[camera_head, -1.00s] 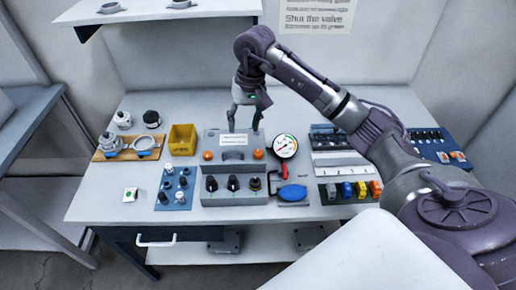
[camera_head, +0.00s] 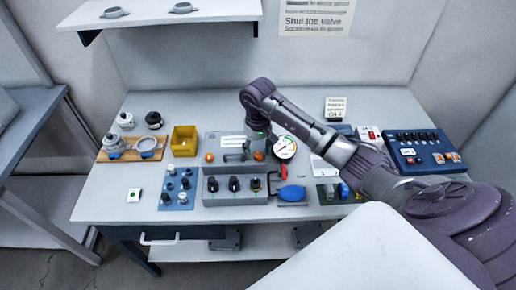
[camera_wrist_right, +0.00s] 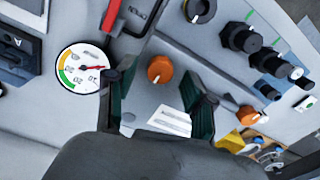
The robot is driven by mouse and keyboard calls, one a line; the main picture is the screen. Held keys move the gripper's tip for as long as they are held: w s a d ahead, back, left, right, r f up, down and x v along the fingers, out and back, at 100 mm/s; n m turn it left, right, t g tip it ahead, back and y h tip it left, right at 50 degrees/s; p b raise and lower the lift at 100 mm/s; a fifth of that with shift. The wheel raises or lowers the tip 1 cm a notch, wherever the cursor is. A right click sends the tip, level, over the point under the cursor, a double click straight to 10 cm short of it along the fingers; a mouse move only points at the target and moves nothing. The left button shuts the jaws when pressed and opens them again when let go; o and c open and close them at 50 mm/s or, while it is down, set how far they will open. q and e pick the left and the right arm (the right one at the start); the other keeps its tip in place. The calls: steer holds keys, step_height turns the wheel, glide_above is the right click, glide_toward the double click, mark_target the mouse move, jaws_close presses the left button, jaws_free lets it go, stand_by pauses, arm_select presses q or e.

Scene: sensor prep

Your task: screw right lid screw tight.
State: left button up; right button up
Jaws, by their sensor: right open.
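The right lid screw is an orange knob (camera_head: 259,155) at the right end of the grey lidded box (camera_head: 213,144). In the right wrist view the same orange knob (camera_wrist_right: 160,69) shows its pale slot, close to the gauge. My right gripper (camera_head: 258,146) is right above it, pointing down. In the wrist view the two dark fingers of my right gripper (camera_wrist_right: 160,103) are spread, with the knob beyond and between them; I see no contact. The left lid screw (camera_head: 209,157) is a second orange knob, also in the wrist view (camera_wrist_right: 248,116). My left gripper is not in view.
A round gauge (camera_head: 285,147) and a red-handled valve (camera_head: 284,172) are close to the right of the box. A grey panel with black knobs (camera_head: 234,198) stands in front. A yellow bin (camera_head: 184,141) is to the left. The table's front left is mostly clear.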

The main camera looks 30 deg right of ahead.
steer(key=shift+f, duration=0.3)
